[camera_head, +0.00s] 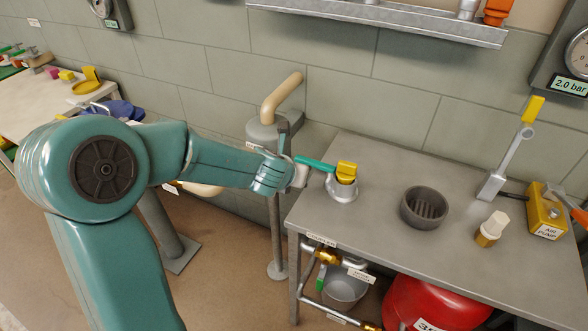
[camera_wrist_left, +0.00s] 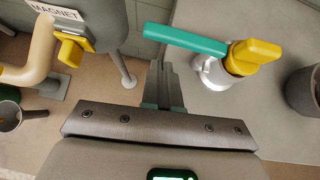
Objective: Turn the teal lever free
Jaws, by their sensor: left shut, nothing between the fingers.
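The teal lever (camera_head: 314,163) sticks out to the left from a yellow block (camera_head: 347,169) on a silver round base (camera_head: 341,191), at the left part of the metal table. In the left wrist view the lever (camera_wrist_left: 185,38) lies beyond and slightly right of my fingertips, with the yellow handle (camera_wrist_left: 250,53) at its right end. My left gripper (camera_wrist_left: 160,68) is shut and empty, close to the lever; I cannot tell whether it touches. In the head view my wrist partly hides the fingers. My right gripper is not in view.
The metal table (camera_head: 390,175) also holds a dark ribbed cup (camera_head: 424,207), a white-capped brass fitting (camera_head: 491,229) and a yellow air pump (camera_head: 546,212). A stand with a beige pipe (camera_head: 281,96) is just left of the table. A wall shelf (camera_head: 380,18) hangs above.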

